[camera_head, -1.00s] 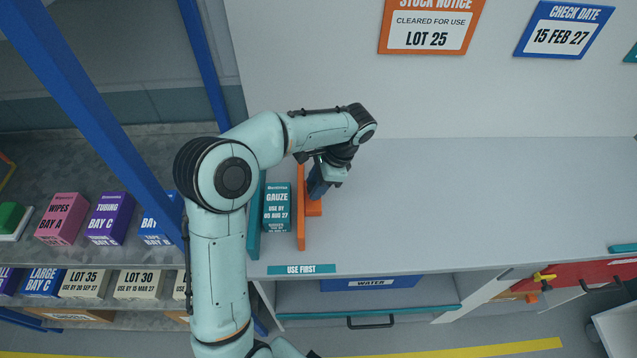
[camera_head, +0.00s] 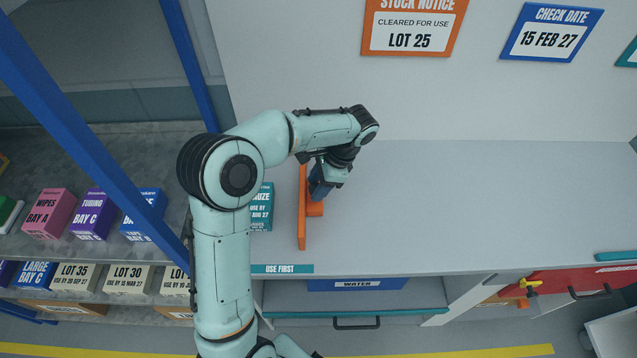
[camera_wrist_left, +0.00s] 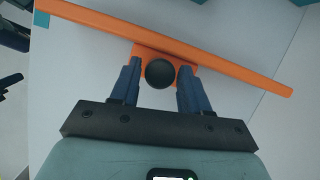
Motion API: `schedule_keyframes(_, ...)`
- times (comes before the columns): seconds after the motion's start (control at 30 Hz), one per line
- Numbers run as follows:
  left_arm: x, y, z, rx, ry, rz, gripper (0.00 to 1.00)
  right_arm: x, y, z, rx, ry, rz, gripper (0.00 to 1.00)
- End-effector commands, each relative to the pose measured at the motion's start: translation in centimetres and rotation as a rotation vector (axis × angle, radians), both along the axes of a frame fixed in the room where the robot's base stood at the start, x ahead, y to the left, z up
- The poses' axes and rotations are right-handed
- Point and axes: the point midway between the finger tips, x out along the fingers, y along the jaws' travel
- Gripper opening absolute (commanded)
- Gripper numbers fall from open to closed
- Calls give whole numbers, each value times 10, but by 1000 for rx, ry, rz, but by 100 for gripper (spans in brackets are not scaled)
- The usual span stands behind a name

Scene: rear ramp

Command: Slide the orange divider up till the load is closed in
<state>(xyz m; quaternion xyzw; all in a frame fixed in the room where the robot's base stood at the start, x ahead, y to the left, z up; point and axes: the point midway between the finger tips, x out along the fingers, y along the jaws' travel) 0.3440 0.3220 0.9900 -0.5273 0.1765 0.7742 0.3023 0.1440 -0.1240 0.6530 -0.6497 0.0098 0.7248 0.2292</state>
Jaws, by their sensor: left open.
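The orange divider (camera_head: 302,222) stands upright on the grey shelf, and it crosses the top of the left wrist view (camera_wrist_left: 215,57). The load, a teal gauze box (camera_head: 262,208), stands to its left with a clear gap between them; my left arm hides part of the box. My left gripper (camera_head: 317,192) is at the divider's right side. In the left wrist view its open fingers (camera_wrist_left: 158,88) stand either side of the divider's orange block with a round black knob (camera_wrist_left: 160,73). Finger contact is unclear. My right gripper is not in view.
The grey shelf (camera_head: 450,210) is clear to the right of the divider. A teal "USE FIRST" label (camera_head: 283,269) is on its front edge. A blue post (camera_head: 90,130) and boxes, including a pink wipes box (camera_head: 48,213), are at left.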

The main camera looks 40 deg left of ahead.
Motion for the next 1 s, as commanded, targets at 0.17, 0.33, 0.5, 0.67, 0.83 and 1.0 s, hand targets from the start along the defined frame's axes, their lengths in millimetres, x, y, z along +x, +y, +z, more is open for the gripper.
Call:
schedule_keyframes(0.17, 0, 0, 0, 0, 0, 1, 46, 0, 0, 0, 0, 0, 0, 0)
schedule_keyframes(0.33, 1, -1, 4, 0, -1, 1, 46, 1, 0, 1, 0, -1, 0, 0)
schedule_keyframes(0.5, 8, -8, 26, -1, -4, 0, 46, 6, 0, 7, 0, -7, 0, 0)
schedule_keyframes(0.67, 19, -18, 62, -1, -7, -1, 46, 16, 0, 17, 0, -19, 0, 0)
schedule_keyframes(0.83, 28, -28, 96, -1, -6, 0, 46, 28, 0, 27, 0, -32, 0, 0)
schedule_keyframes(1.0, 34, -35, 117, -1, -3, 0, 46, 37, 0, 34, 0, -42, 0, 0)
